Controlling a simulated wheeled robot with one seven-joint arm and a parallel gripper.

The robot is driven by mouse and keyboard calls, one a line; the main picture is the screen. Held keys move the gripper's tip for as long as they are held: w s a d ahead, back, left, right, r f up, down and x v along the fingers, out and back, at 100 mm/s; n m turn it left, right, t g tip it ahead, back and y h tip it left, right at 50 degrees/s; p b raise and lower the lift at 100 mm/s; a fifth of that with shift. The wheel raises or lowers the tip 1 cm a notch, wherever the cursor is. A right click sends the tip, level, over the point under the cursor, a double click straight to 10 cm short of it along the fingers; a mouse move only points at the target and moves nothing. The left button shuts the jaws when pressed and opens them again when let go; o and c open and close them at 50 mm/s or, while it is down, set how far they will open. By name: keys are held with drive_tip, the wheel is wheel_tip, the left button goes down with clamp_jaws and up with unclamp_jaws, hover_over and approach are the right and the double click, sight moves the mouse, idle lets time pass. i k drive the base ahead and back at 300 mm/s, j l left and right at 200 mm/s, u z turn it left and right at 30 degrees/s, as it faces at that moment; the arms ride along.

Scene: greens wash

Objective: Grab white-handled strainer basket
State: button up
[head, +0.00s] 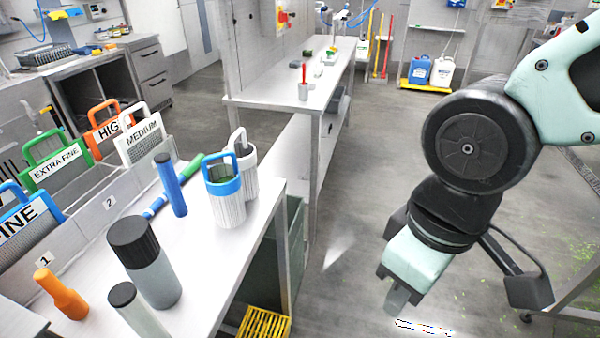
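The white-handled strainer basket (248,172) stands upright near the right edge of the white table (205,275), with its handle upward. It is partly hidden behind a ribbed white strainer basket with a blue rim and blue handle (228,208). I cannot tell whether the two baskets touch. My gripper (397,302) points down over the floor, well to the right of the table and apart from both baskets.
Blue (171,185), orange (62,295) and dark-capped grey (150,270) cylinders stand on the table. Labelled panels with coloured handles, including a white-handled "MEDIUM" one (142,140), line its left side. A yellow crate (264,322) sits below. A long bench (285,88) stands beyond. Floor between table and arm is clear.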

sight(246, 152)
drive_tip(key=u, duration=1.4)
drive_tip(key=i+l+u, duration=0.25)
drive_tip(key=l, duration=0.15)
drive_tip(key=l+u, duration=0.2)
drive_tip(key=l, duration=0.2)
drive_tip(key=l+u, duration=0.25)
drive_tip(key=l, duration=0.15)
